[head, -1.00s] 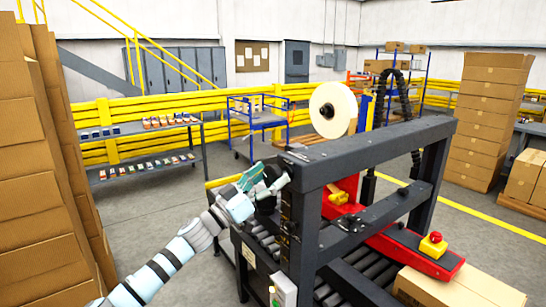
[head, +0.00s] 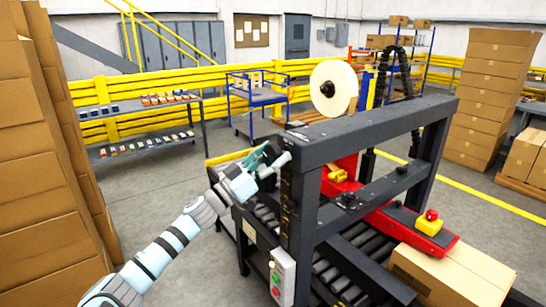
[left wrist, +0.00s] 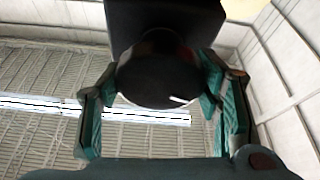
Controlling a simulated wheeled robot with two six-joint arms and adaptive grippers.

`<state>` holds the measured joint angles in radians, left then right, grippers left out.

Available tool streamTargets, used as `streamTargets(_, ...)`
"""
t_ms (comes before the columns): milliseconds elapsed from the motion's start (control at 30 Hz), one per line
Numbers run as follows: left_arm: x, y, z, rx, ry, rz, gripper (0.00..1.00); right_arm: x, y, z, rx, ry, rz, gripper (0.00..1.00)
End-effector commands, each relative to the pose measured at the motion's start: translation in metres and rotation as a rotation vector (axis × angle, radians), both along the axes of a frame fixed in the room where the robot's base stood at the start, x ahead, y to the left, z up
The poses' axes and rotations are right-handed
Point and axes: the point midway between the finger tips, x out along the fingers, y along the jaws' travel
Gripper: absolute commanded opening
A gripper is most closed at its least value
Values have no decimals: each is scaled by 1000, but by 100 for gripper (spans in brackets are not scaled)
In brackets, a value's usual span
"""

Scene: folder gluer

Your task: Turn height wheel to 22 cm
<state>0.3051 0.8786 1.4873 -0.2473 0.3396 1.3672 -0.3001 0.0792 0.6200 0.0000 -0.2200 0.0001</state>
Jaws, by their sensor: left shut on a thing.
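The height wheel (left wrist: 160,75) is a round black knob with a white pointer mark near its lower right in the left wrist view. My left gripper (left wrist: 158,95) is shut on it, one teal finger at each side. In the head view my left gripper (head: 262,163) is at the near left post of the dark machine frame (head: 290,205), and it mostly hides the wheel. No height scale can be read in these frames. My right gripper is not in view.
A control box (head: 283,277) hangs on the near post. Tall box stacks (head: 45,170) stand at the left.

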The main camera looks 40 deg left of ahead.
Motion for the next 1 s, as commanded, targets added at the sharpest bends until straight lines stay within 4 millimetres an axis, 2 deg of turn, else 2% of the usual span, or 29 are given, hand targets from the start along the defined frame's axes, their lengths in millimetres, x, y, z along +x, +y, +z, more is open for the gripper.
streamTargets(367, 0, 0, 2, 169, -51, 2, 30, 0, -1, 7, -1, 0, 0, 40)
streamTargets(1000, 0, -1, 1, 741, -224, 2, 30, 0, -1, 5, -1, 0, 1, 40)
